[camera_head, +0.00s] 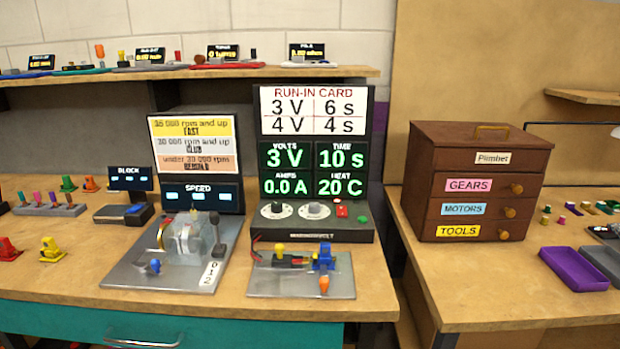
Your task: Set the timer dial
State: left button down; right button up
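The run-in unit (312,236) stands on the left bench. It has two round dials on its sloped front. The left dial (274,209) sits under the volts column, and the right dial (314,210) sits under the time column, so it looks like the timer dial. The time readout (342,155) shows 10 s. The volts readout (284,155) shows 3 V, with 0.0 A and 20 C below. The run-in card (313,110) above reads 3 V 6 s and 4 V 4 s. A red button (342,211) is right of the dials. Neither gripper is in view.
A metal plate (270,287) with a small motor fixture lies in front of the unit. A speed tester (187,244) with a clear cover and lever stands to its left. A brown drawer chest (430,190) stands right, across a gap between benches.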

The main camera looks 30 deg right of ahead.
aim_at(314, 207)
jog(key=z, duration=2.65)
jog(key=i, duration=0.45)
jog(key=u, duration=2.65)
